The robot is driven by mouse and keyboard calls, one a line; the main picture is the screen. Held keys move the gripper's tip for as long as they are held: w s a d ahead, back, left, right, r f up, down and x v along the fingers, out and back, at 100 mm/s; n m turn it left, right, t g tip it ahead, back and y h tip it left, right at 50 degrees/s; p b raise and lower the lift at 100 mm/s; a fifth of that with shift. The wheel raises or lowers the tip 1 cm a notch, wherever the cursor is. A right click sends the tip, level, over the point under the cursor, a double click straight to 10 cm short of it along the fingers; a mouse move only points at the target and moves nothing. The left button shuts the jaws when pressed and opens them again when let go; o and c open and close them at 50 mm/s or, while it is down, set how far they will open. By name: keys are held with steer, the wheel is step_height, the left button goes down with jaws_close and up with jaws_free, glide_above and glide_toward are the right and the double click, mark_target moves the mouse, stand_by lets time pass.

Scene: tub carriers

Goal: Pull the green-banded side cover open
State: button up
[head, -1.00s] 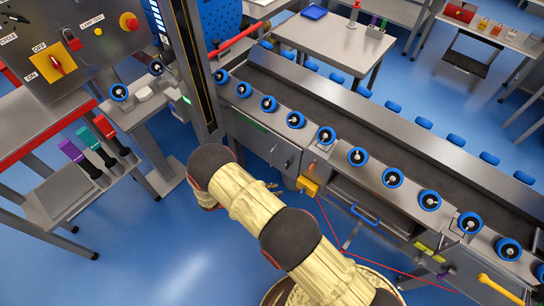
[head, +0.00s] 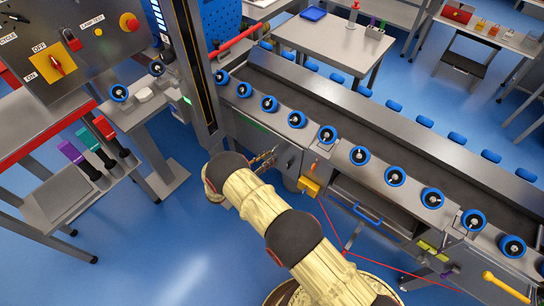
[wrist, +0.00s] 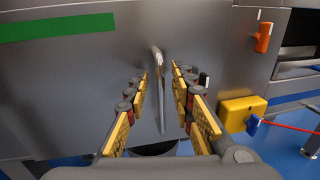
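The green-banded side cover (wrist: 80,75) is a grey metal panel that fills much of the wrist view, with a green stripe (wrist: 58,26) at its upper left. In the head view the cover (head: 262,139) is on the near side of the conveyor and looks closed. A slim upright metal handle (wrist: 160,88) stands on the cover. My gripper (wrist: 160,76) is open, one finger on each side of the handle in the picture. I see gaps between fingers and handle. In the head view my gripper (head: 268,157) is in front of the cover.
A yellow box (wrist: 243,112) with a blue plug and red cable sits right of the cover. An orange latch (wrist: 264,37) is above it. The conveyor (head: 370,125) with blue rollers runs behind. Blue floor is free left of my arm.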

steer(key=shift+x, duration=1.05)
steer(key=shift+c, duration=1.2)
steer(key=c, duration=0.4)
